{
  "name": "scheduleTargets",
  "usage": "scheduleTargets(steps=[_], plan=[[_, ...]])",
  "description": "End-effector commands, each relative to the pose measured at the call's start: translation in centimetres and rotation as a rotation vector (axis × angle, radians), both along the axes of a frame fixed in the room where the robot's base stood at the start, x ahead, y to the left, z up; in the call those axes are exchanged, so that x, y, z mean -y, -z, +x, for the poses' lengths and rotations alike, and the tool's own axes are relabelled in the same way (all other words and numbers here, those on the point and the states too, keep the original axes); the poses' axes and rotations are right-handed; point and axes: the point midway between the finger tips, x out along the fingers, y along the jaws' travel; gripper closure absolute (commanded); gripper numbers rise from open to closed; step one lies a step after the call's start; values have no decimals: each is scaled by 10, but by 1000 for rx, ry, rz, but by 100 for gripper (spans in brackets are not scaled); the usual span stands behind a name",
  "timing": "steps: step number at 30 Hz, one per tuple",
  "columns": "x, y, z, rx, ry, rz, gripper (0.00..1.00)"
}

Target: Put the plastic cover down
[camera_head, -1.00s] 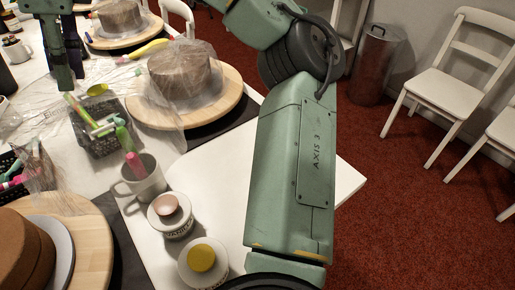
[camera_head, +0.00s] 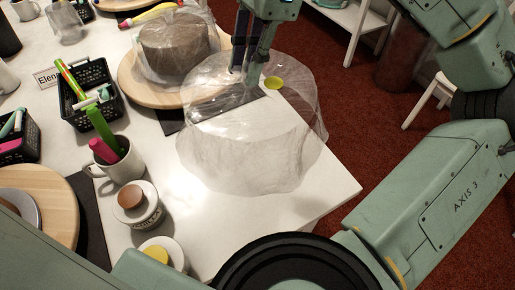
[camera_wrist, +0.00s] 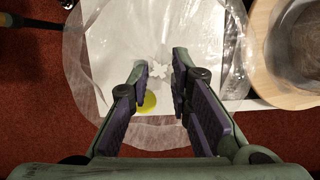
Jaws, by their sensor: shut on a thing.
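The plastic cover (camera_head: 255,155) is a clear, thin, crinkled dome near the right corner of the white table (camera_head: 325,178). My gripper (camera_head: 250,72) is above it, fingers pointing down, shut on the top of the cover. A yellow-green disc (camera_head: 274,82) shows beside the fingertips. In the wrist view the fingertips (camera_wrist: 161,72) pinch the crinkled film, and the cover (camera_wrist: 200,40) spreads around them, partly past the table edge. I cannot tell whether its rim touches the table.
A second clear cover (camera_head: 205,22) stands over a brown cake (camera_head: 178,45) on a wooden turntable (camera_head: 130,82) at upper left. A black basket (camera_head: 90,112), a mug (camera_head: 122,165) with markers and small jars (camera_head: 140,205) stand left of the held cover.

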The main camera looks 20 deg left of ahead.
Motion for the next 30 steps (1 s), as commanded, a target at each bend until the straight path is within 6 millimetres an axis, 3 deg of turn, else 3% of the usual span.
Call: scheduleTargets(steps=[4,12,25,30], plan=[[17,16,-5,-7,-37,4,100],[18,62,-6,-8,-42,6,100],[18,108,-5,-8,-40,4,100],[17,111,-5,-6,-41,4,100]])
